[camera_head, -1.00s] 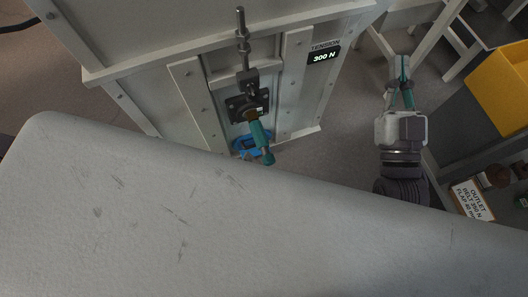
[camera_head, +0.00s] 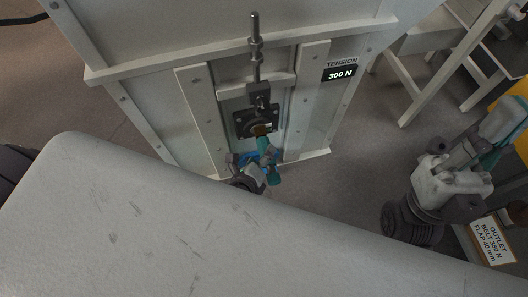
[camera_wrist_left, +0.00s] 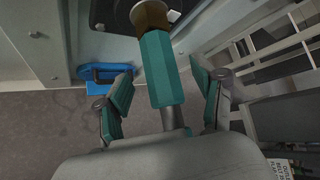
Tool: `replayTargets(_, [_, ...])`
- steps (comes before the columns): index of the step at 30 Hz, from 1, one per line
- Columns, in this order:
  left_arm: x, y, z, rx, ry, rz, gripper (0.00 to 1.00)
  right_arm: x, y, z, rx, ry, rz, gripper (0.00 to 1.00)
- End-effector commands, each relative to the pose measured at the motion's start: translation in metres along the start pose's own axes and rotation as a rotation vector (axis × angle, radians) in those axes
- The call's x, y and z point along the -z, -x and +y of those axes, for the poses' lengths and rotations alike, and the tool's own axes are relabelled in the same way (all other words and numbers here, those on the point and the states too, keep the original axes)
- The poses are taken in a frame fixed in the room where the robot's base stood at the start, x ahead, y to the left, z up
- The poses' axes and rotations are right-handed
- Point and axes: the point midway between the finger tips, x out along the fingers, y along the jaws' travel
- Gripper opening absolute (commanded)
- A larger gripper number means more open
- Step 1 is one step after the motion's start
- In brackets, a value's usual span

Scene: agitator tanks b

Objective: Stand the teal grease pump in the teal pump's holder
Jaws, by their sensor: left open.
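The teal grease pump (camera_head: 264,147) points out from the dark bearing block on the white machine frame, its brown end against the block. In the left wrist view the pump (camera_wrist_left: 161,75) runs down the middle, with a grey rod at its lower end. My left gripper (camera_head: 262,170) is at the pump; in its wrist view the open fingers (camera_wrist_left: 165,104) stand one on each side of it, with visible gaps. My right gripper (camera_head: 497,140) is at the right, away from the pump; its fingers overlap in the view. I cannot identify the teal pump's holder.
A blue bracket (camera_wrist_left: 105,74) sits beside the pump, low on the frame. A threaded rod (camera_head: 255,50) stands above the bearing block. An outlet sign (camera_head: 492,241) stands at the lower right. A large pale surface (camera_head: 130,220) fills the foreground.

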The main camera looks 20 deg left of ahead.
Motion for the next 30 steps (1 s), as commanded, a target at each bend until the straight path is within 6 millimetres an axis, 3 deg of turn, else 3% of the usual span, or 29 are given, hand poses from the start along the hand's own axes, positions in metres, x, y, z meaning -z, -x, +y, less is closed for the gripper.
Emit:
replayTargets(2, [0.001,-0.011,0.001,0.002,-0.001,-0.002,0.69,0.008,0.006,-0.001,0.0,-0.004,0.051,0.0])
replayTargets(7, [0.0,-0.028,0.001,0.001,-0.001,-0.001,0.69,0.005,0.011,-0.001,0.0,-0.003,0.043,0.0])
replayTargets(19, [0.0,-0.033,0.0,0.0,0.0,0.0,0.67,0.004,0.012,-0.001,0.001,-0.003,0.041,0.0])
replayTargets(30, [0.0,-0.032,0.0,0.0,0.0,0.0,0.05,0.004,0.012,-0.001,0.001,-0.003,0.04,0.0])
